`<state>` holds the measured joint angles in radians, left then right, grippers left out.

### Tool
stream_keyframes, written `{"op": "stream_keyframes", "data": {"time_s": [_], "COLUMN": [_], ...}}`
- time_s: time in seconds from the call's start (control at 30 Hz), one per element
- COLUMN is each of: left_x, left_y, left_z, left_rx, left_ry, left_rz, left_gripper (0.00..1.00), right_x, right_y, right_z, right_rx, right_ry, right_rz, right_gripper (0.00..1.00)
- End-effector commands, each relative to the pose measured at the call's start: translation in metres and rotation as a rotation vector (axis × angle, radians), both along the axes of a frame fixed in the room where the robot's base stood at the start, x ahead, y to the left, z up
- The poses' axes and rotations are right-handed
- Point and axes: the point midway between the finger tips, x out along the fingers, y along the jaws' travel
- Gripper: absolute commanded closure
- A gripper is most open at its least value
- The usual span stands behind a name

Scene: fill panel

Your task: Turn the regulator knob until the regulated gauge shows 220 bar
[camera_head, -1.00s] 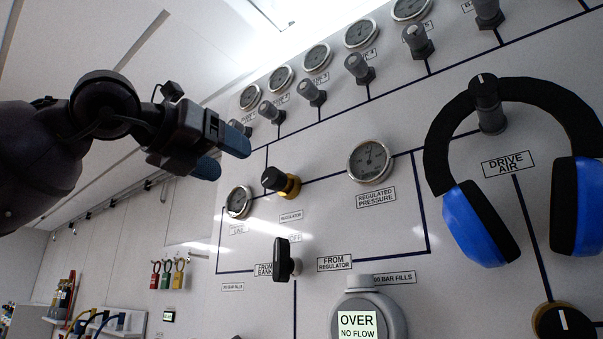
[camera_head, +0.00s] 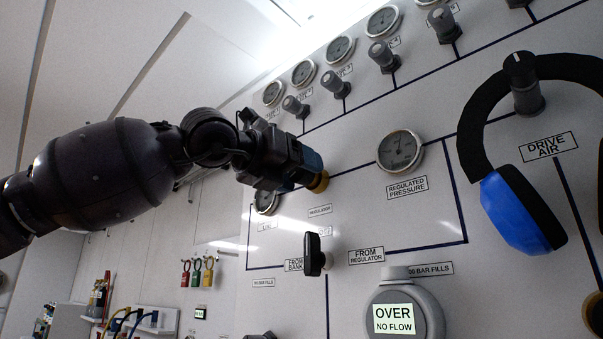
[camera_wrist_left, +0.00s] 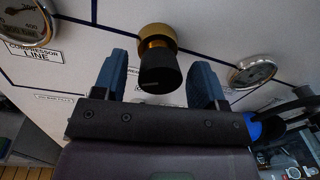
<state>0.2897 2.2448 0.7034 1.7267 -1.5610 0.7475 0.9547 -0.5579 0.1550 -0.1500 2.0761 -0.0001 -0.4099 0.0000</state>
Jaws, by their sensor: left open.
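The regulator knob shows in the left wrist view as a black cap (camera_wrist_left: 158,72) on a brass base, between my two blue fingers with a gap on each side. In the head view my left gripper (camera_head: 308,168) hides most of the knob; only its brass base (camera_head: 319,182) shows. My left gripper (camera_wrist_left: 160,82) is open around or just in front of the knob; I see no contact. The regulated pressure gauge (camera_head: 400,151) is to the right of the gripper, its face visible but its reading too small to tell. My right gripper is not in view.
A black handle valve (camera_head: 313,254) is below the knob. Blue and black ear defenders (camera_head: 516,212) hang at the right on the drive air knob (camera_head: 525,85). The compressor line gauge (camera_wrist_left: 27,22) is beside the knob.

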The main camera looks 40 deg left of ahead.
Motion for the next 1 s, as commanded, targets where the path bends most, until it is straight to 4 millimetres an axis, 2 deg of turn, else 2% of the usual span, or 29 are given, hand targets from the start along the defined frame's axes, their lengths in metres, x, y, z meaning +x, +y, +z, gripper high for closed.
{"op": "stream_keyframes", "data": {"time_s": [0.13,0.47,0.57,0.8,1.0], "left_x": [0.008,0.01,0.01,0.01,0.013], "left_y": [-0.001,-0.002,-0.002,-0.002,-0.002], "left_z": [0.0,0.0,0.0,0.0,-0.004], "left_rx": [0.0,0.0,0.0,0.0,-0.03], "left_ry": [0.001,-0.001,0.0,0.0,0.005], "left_rz": [0.0,-0.001,-0.001,0.0,0.0], "left_gripper": [0.35,0.35,0.47,0.83,0.83], "right_x": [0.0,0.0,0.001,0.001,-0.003], "right_y": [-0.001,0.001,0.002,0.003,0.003], "right_z": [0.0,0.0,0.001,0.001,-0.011], "right_rx": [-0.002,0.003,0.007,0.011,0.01], "right_ry": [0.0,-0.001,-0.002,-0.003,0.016], "right_rz": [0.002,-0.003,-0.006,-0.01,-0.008], "right_gripper": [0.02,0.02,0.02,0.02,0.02]}}
